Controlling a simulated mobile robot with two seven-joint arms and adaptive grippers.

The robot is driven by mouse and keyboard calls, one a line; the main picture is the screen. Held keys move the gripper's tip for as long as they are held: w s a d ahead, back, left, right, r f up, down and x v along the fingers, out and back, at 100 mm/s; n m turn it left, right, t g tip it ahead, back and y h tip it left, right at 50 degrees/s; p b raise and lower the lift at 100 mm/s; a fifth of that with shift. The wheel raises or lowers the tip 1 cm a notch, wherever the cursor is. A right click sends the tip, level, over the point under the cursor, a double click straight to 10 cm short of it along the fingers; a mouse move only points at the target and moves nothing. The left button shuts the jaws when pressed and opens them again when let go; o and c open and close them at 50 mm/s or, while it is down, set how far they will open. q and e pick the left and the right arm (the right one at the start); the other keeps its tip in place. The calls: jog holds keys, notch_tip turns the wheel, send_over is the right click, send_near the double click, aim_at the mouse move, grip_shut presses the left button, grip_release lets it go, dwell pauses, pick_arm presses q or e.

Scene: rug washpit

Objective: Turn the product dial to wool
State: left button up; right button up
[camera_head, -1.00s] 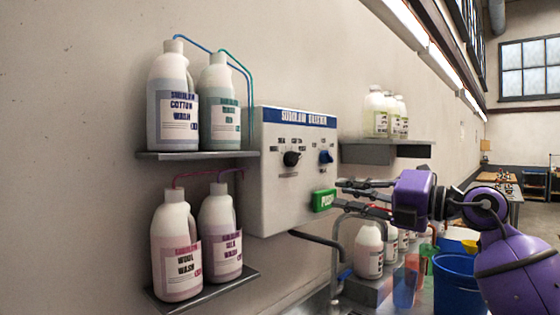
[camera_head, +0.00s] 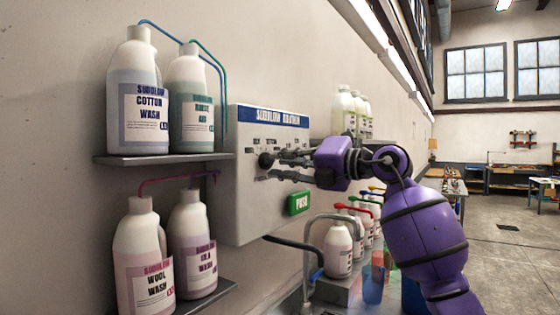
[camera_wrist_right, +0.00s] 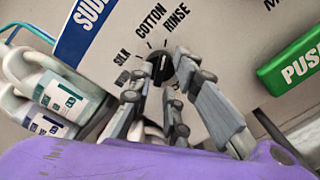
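The product dial (camera_head: 265,160) is a black round knob on the front of the white dispenser panel (camera_head: 250,205). In the right wrist view the dial (camera_wrist_right: 160,68) has silk, cotton and rinse printed around it; a wool label is not legible there. I cannot tell which mark it points to. My right gripper (camera_head: 283,166) is at the panel, its fingers reaching left to the dial. In the wrist view its fingers (camera_wrist_right: 162,80) are apart, with the tips on either side of the dial; contact cannot be told. My left gripper is out of view.
A green push button (camera_head: 299,203) sits low on the panel. Jugs of cotton wash (camera_head: 138,100) and wool wash (camera_head: 145,265) stand on shelves at left with thin hoses. A bent grey pipe (camera_head: 308,250) and smaller bottles (camera_head: 338,250) are below my right arm.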

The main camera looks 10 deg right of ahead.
jog(key=shift+w+a, duration=0.35)
jog(key=shift+a, duration=0.05)
jog(key=shift+c, duration=0.2)
grip_shut()
